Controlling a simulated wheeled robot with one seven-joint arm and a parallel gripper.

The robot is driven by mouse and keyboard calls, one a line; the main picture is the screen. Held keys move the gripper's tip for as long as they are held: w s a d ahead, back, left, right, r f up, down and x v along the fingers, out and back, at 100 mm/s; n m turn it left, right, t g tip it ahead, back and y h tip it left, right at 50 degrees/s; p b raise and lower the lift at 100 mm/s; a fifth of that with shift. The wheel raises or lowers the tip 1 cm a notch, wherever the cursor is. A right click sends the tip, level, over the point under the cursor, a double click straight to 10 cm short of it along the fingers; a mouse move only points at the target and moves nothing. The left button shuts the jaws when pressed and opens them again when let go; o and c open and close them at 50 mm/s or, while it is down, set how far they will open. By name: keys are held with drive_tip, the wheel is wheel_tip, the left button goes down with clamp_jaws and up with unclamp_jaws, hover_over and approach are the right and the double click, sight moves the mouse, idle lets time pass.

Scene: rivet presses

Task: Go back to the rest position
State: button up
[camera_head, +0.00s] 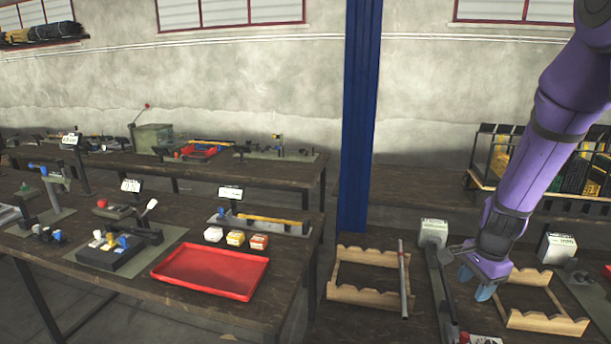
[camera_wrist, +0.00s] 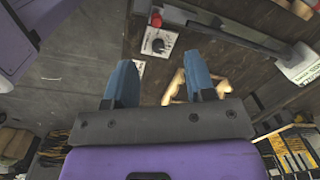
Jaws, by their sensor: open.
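My gripper (camera_head: 477,284) hangs at the end of my purple arm at the right, above the right-hand workbench. In the wrist view its two blue fingers (camera_wrist: 163,88) are spread apart with nothing between them. In the head view the gripper is between a press with a long dark bar (camera_head: 438,280) and a wooden rack (camera_head: 540,322). The picture does not show clearly how high it is above the bench.
A second wooden rack (camera_head: 350,294) holds a metal rod (camera_head: 403,280). A red tray (camera_head: 210,271) and small boxes (camera_head: 236,238) are on the left bench. A blue post (camera_head: 358,120) stands behind the benches. White-labelled blocks (camera_head: 433,233) stand near my arm.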

drive_tip(key=s+a+r+n+t, duration=0.1)
drive_tip(key=s+a+r+n, duration=0.25)
drive_tip(key=r, duration=0.55)
drive_tip(key=s+a+r+n+t, duration=0.1)
drive_tip(key=s+a+r+n, duration=0.3)
drive_tip(key=r, duration=0.6)
drive_tip(key=s+a+r+n+t, duration=0.1)
drive_tip(key=s+r+n, duration=0.3)
drive_tip(key=s, duration=0.3)
drive_tip(key=s+r+n+t, duration=0.1)
drive_tip(key=s+r+n, duration=0.3)
drive_tip(key=s, duration=0.4)
drive_tip(key=shift+a+h, duration=0.3)
drive_tip(key=shift+a, duration=0.1)
